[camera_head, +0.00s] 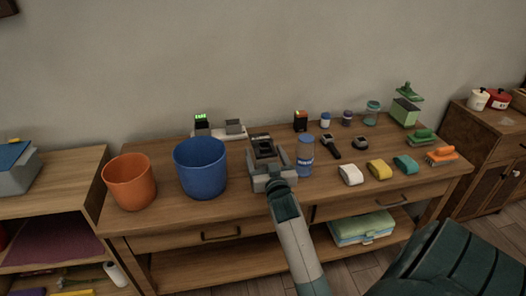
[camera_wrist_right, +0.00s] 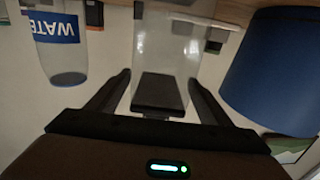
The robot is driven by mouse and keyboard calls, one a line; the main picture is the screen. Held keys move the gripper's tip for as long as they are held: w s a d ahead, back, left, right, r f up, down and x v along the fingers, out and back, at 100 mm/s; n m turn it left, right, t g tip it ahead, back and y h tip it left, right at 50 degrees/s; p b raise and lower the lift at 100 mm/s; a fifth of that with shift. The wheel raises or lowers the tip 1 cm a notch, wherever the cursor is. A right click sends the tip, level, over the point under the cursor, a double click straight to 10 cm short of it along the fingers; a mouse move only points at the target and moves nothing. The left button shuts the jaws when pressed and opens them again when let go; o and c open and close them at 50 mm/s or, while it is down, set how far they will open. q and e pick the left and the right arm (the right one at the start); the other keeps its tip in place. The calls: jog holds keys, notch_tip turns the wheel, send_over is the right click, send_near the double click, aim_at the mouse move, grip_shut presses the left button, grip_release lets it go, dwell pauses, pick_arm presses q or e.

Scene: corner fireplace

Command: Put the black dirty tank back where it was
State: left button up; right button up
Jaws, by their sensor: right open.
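My right gripper (camera_head: 265,155) reaches over the wooden table between the blue bucket and the blue bottle. Its fingers are apart. A small black block-like thing (camera_head: 263,146), perhaps the dirty tank, shows between or just beyond them. In the right wrist view the fingers of the right gripper (camera_wrist_right: 160,85) stand either side of a clear container (camera_wrist_right: 165,45) with a black block (camera_wrist_right: 158,93) at its near end. Contact with the fingers is not visible. A whitish base (camera_head: 205,134) with a green-lit black device (camera_head: 201,121) stands behind the blue bucket. My left gripper is not in view.
The blue bucket (camera_head: 201,168) and orange bucket (camera_head: 130,182) stand left of the gripper. The blue bottle (camera_head: 305,155) is close on its right; its WATER label shows in the wrist view (camera_wrist_right: 58,40). Brushes, sponges and jars fill the table's right side. The wall is close behind.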

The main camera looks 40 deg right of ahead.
jog(key=b+v, duration=0.1)
jog(key=v, duration=0.8)
jog(key=shift+s+a, duration=0.15)
